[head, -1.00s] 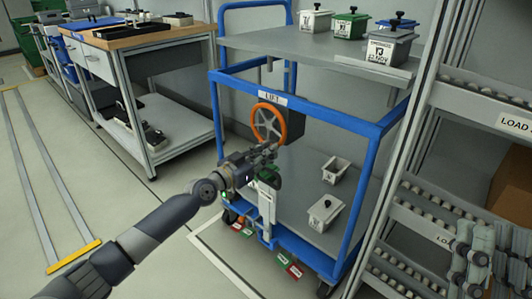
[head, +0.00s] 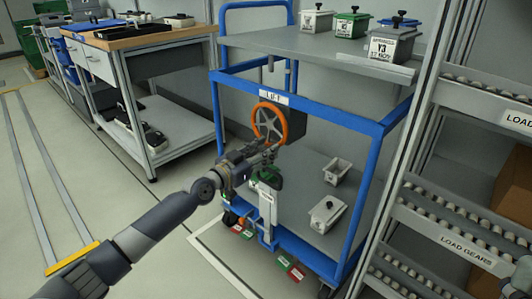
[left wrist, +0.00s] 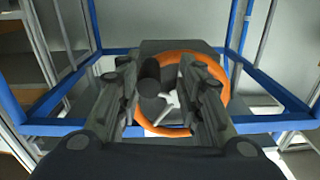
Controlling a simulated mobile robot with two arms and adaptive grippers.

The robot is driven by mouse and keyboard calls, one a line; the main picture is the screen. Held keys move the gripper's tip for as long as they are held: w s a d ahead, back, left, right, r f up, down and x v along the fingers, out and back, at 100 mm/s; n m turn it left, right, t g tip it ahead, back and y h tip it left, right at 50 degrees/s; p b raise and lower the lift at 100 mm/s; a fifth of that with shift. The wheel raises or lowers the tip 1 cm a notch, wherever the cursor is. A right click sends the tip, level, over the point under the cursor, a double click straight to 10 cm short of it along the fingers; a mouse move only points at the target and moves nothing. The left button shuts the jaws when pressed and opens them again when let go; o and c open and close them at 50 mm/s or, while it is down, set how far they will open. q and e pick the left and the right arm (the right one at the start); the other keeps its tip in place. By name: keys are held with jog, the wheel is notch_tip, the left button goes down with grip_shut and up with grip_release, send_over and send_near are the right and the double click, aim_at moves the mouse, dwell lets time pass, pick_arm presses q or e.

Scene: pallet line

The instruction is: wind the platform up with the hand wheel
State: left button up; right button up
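The orange hand wheel (head: 257,128) stands on the front of a blue-framed lift cart under a "LIFT" label. It also shows in the left wrist view (left wrist: 222,72), with a dark round knob (left wrist: 150,72) in front of it. My left gripper (head: 270,147) is at the wheel's lower edge. In the left wrist view its two fingers (left wrist: 165,88) stand apart, one on each side of the knob, with a visible gap at the right finger. The cart's upper grey deck (head: 290,40) carries several lidded bins. My right gripper is out of view.
A roller rack (head: 455,215) stands close on the right. A workbench (head: 140,38) stands at the left. The floor at the lower left is open, with yellow-ended rails.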

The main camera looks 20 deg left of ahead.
pick_arm(q)
jog(key=shift+s+d+f, duration=0.15)
jog(key=shift+d, duration=0.05)
jog(key=shift+s, duration=0.1)
jog(key=v, duration=1.1)
jog(key=shift+s+a, duration=0.3)
